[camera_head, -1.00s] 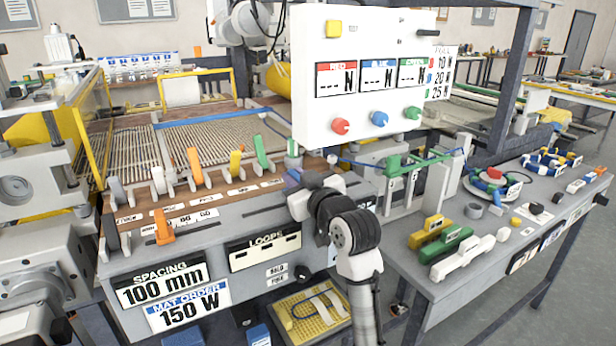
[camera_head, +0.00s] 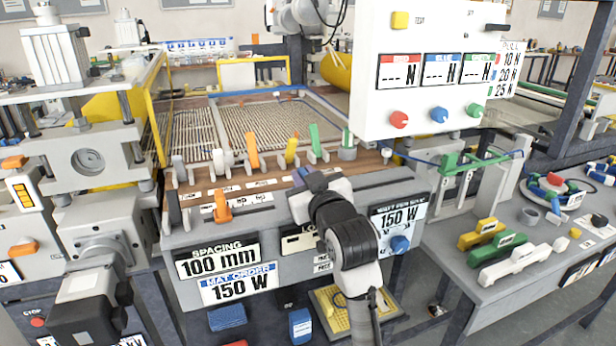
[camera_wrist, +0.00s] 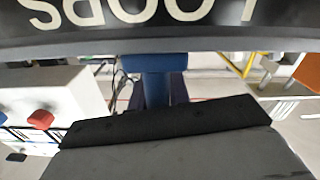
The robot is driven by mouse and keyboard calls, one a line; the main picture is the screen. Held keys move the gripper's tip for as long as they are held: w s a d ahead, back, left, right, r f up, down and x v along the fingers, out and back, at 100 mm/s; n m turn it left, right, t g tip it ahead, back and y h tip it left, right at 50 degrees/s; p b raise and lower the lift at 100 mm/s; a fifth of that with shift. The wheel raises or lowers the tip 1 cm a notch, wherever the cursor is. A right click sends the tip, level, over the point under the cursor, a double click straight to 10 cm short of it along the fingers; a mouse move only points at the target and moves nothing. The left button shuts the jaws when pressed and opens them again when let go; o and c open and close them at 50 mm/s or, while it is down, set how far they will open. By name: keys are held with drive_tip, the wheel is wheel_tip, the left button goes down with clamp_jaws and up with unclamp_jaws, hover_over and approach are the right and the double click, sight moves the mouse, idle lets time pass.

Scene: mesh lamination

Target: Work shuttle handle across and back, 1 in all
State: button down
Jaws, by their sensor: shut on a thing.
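My gripper (camera_head: 308,179) is at the front of the loom bench top, low over its front strip. In the wrist view my gripper (camera_wrist: 157,92) has its dark fingers shut on a blue block, which I take as the shuttle handle (camera_wrist: 155,62). The handle's base and any slot under it are hidden. In the head view my gripper and wrist hide most of it. The mesh bed (camera_head: 255,125), with its wires, lies behind a row of coloured levers.
An orange lever (camera_head: 222,208) stands on the front strip to the left. Orange (camera_head: 252,150) and green (camera_head: 315,140) levers stand close behind my gripper. A white display panel (camera_head: 430,70) hangs to the right. A side table holds yellow, green and white blocks (camera_head: 485,240).

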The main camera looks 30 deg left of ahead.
drive_tip(key=c, duration=1.4)
unclamp_jaws()
drive_tip(key=shift+s+a, duration=0.15)
drive_tip(key=shift+s, duration=0.05)
drive_tip(key=shift+o, duration=0.2)
drive_tip(key=shift+s+d, duration=0.1)
drive_tip(key=shift+d, duration=0.15)
drive_tip(key=b+v, duration=1.1)
drive_tip(key=v, duration=0.2)
drive_tip(key=shift+s, duration=0.1)
